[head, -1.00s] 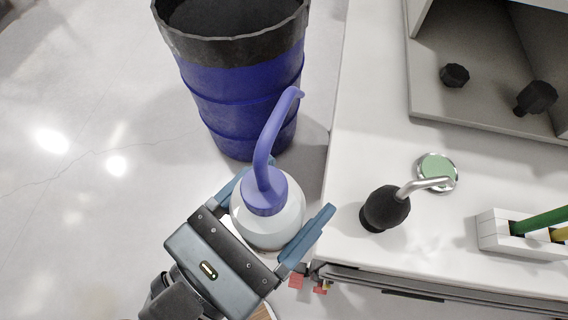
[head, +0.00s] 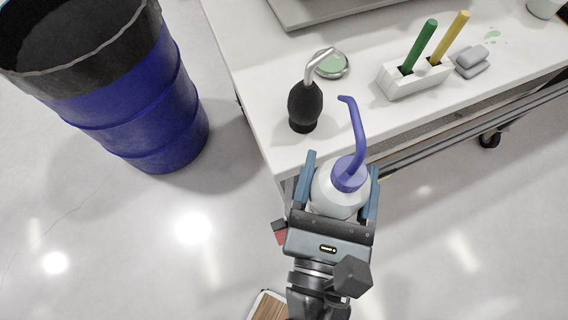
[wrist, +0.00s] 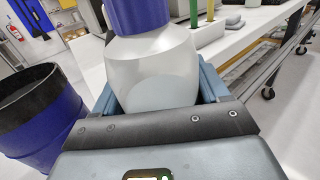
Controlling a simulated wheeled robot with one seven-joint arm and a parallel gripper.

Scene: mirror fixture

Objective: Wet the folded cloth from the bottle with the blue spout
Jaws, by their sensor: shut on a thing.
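The bottle with the blue spout (head: 338,192) is white and translucent, with a blue cap and a curved spout. My gripper (head: 340,190) is shut around its body and holds it upright, just off the table's front edge. In the wrist view the bottle (wrist: 150,75) sits between the fingers, with pale liquid inside and its spout cut off by the frame. A grey folded cloth (head: 472,62) appears to lie on the table at the right, beyond the white holder. It is well to the right of my gripper and apart from it.
On the white table (head: 255,75) stand a black bulb with a metal nozzle (head: 304,105), a round dish with green contents (head: 332,64), and a white holder (head: 408,82) with green and yellow sticks. A blue drum (head: 150,115) stands on the floor at left.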

